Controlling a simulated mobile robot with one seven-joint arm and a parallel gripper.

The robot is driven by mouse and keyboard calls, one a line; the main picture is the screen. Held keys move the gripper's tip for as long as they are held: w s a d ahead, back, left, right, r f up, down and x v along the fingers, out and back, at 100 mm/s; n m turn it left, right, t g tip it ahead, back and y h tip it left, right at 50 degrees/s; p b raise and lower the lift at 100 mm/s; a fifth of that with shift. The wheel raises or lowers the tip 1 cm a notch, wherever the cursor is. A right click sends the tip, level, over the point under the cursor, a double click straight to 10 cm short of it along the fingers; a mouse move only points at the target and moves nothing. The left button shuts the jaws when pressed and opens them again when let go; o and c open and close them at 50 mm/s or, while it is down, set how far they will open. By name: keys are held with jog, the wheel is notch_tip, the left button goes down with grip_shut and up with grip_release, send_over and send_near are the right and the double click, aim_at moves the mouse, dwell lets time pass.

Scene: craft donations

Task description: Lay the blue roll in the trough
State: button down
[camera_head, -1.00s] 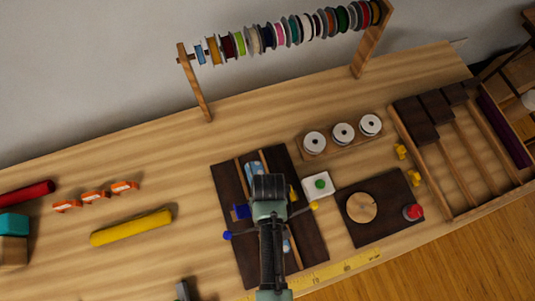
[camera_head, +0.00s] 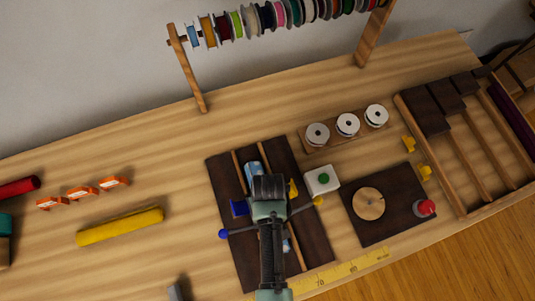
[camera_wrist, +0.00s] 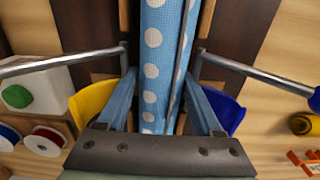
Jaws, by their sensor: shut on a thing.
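The blue roll, light blue with white dots, shows in the wrist view (camera_wrist: 152,75) between my gripper's fingers (camera_wrist: 160,88). In the head view, parts of the roll (camera_head: 253,173) show beyond and below my gripper (camera_head: 268,186), which hides its middle. My gripper is shut on the roll. The trough, a dark board (camera_head: 227,215) with two thin wooden rails, lies directly under it. The roll runs lengthwise along the rails. Whether it rests on the trough's floor or hangs slightly above, I cannot tell. A blue clamp (camera_head: 239,208) and a yellow clamp (camera_head: 293,189) flank the gripper.
A white block with a green button (camera_head: 322,180) stands close right of the trough. A dark mat (camera_head: 385,222) holds a wooden disc and a red knob. A yellow roll (camera_head: 120,227) and orange pieces (camera_head: 82,193) lie left.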

dwell(0.3)
grip_release()
notch_tip(320, 180, up, 13)
dwell(0.5)
dwell(0.3)
jog(key=shift+w, duration=0.15)
